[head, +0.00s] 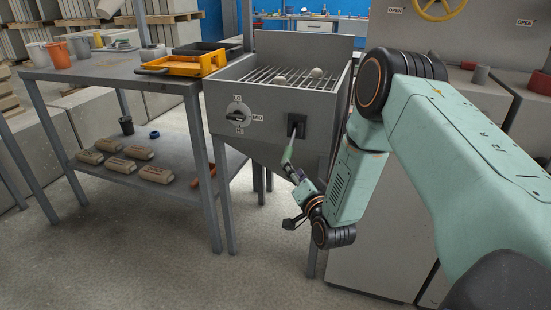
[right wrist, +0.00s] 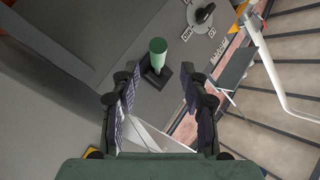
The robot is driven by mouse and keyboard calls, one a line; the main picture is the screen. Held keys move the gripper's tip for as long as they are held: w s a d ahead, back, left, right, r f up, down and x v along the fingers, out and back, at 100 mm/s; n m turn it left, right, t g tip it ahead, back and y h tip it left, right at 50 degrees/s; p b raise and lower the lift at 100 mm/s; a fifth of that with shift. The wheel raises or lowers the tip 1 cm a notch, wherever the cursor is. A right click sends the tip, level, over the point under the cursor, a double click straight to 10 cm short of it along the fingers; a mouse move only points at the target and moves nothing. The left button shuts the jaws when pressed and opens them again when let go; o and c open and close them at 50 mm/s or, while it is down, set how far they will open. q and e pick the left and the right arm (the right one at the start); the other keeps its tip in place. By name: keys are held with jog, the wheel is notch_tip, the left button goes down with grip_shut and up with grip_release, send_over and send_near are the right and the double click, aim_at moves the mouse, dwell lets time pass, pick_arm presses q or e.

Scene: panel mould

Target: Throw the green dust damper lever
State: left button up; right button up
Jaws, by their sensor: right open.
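The green lever (head: 287,153) hangs down and out from a black mounting plate (head: 297,127) on the front of a grey hopper bin (head: 270,103). In the right wrist view the lever's round green end (right wrist: 157,47) points towards the camera, with its black base below it. My right gripper (head: 292,173) is just below the lever in the head view. Its two dark fingers (right wrist: 160,87) are spread wide, with the lever beyond and between their tips; nothing is held. Whether a finger touches the lever is unclear. My left gripper is not in view.
A rotary selector knob (head: 238,113) with labels sits left of the lever. The bin top has a grate (head: 290,78) with lumps on it. A table (head: 110,70) with cups and an orange tray (head: 185,66) stands left. A grey cabinet is close behind my right arm.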

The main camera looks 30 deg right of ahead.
aim_at(287, 157)
jog(key=x, duration=0.2)
jog(key=b+x, duration=0.1)
jog(key=x, duration=0.1)
jog(key=b+x, duration=0.1)
jog(key=x, duration=0.1)
jog(key=shift+d+f, duration=0.1)
jog(key=shift+d, duration=0.25)
jog(key=shift+w+b, duration=0.3)
jog(key=shift+w, duration=0.4)
jog(key=shift+c, duration=0.2)
grip_shut()
